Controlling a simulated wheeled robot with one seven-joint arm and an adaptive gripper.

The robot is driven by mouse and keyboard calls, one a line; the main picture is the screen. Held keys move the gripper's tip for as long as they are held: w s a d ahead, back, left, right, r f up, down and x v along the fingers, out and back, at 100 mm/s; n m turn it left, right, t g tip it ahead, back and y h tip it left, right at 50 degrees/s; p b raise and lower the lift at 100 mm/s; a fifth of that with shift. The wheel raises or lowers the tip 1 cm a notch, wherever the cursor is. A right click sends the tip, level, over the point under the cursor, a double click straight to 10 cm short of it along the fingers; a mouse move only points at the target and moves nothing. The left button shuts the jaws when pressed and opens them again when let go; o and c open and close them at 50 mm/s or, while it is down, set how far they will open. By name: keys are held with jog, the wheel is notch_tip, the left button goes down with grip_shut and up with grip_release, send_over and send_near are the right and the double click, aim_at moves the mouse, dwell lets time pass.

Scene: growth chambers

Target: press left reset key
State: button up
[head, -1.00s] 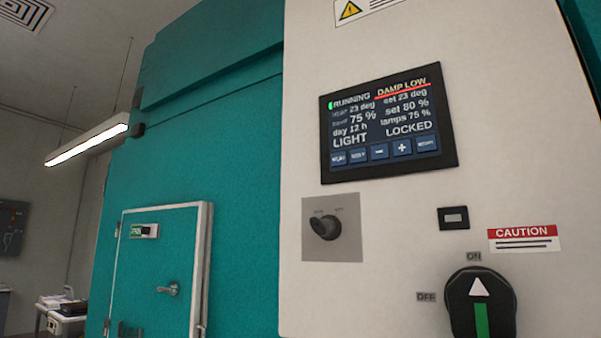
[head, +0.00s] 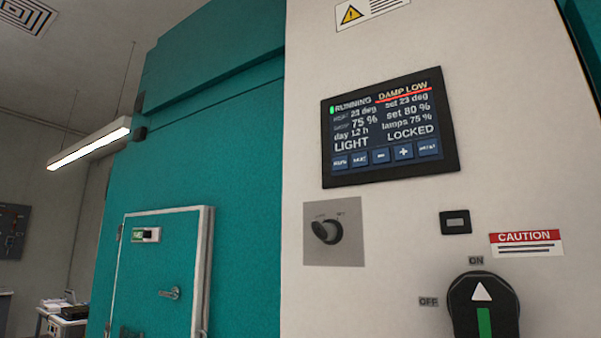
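A dark touch screen (head: 391,127) sits on the pale control panel. It reads RUNNING, DAMP LOW underlined in red, 75 %, set 80 %, LIGHT and LOCKED. A row of blue keys runs along its bottom: a leftmost key (head: 340,162), a second key (head: 360,159), a minus key (head: 381,156), a plus key (head: 403,152) and a rightmost key (head: 428,148). The labels on the outer keys are too small to read, so I cannot tell which one is a reset key. My gripper is not in view.
Below the screen are a key switch (head: 327,231), a small black-framed button (head: 456,222) and a large rotary switch (head: 483,306) pointing to ON. A teal chamber with a small door (head: 160,272) stands to the left. A bench (head: 62,322) stands far left.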

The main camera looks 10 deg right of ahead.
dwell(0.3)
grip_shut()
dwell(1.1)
